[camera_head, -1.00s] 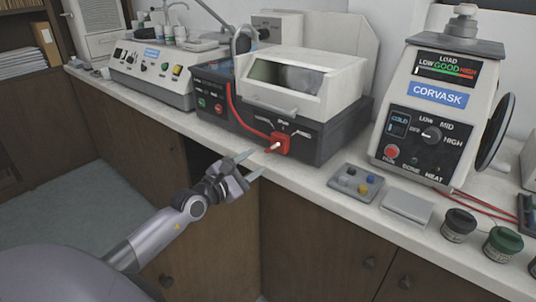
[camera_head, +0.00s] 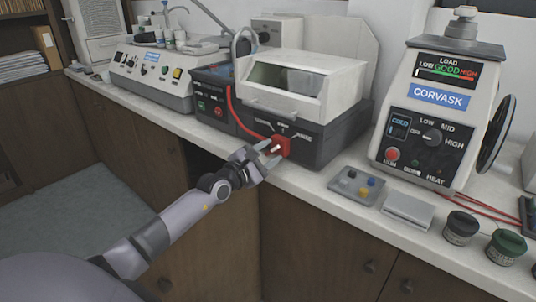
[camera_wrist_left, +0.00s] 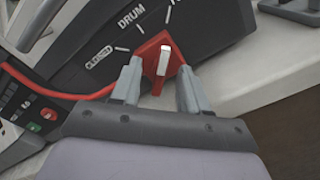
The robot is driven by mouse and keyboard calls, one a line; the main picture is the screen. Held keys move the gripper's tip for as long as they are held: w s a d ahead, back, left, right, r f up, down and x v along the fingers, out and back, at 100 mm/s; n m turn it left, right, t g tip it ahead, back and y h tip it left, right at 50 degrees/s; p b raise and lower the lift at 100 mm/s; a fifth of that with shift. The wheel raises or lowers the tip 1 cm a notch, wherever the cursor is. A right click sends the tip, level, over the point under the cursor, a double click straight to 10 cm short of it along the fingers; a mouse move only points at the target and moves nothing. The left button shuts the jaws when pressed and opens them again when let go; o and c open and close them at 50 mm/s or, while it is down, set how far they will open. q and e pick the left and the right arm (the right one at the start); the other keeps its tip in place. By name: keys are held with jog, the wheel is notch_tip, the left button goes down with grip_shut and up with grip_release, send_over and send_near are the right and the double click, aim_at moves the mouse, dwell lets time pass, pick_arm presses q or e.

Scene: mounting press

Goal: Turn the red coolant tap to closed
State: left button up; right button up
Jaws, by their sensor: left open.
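The red coolant tap (camera_head: 281,145) is on the front of the dark-based machine with the clear-windowed lid. In the left wrist view the tap (camera_wrist_left: 153,53) is a red body with a pale lever (camera_wrist_left: 163,60). The lever lies in line with none of the words I can read clearly; "DRUM" and "CLOSED" labels are left of it. A red hose runs from the tap. My left gripper (camera_head: 262,158) is open, its fingers (camera_wrist_left: 160,88) on either side of the tap's lever, with gaps visible. My right gripper is not in view.
The machine's white lid (camera_head: 285,85) rises above the tap. Dark cabinet doors (camera_head: 315,230) lie below the counter edge.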

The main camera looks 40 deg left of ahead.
pick_arm(q)
grip_shut()
jog(key=shift+n, duration=0.4)
jog(key=n+p, duration=0.1)
jog(key=n, duration=0.2)
jog(key=shift+n, duration=0.3)
jog(key=n+p, duration=0.1)
jog(key=n, duration=0.3)
jog(key=shift+n+p, duration=0.3)
jog(key=shift+p, duration=0.1)
jog(key=n+p, duration=0.1)
jog(key=n, duration=0.3)
jog(key=shift+n+p, duration=0.4)
jog(key=shift+n, duration=2)
jog(key=shift+f, duration=0.1)
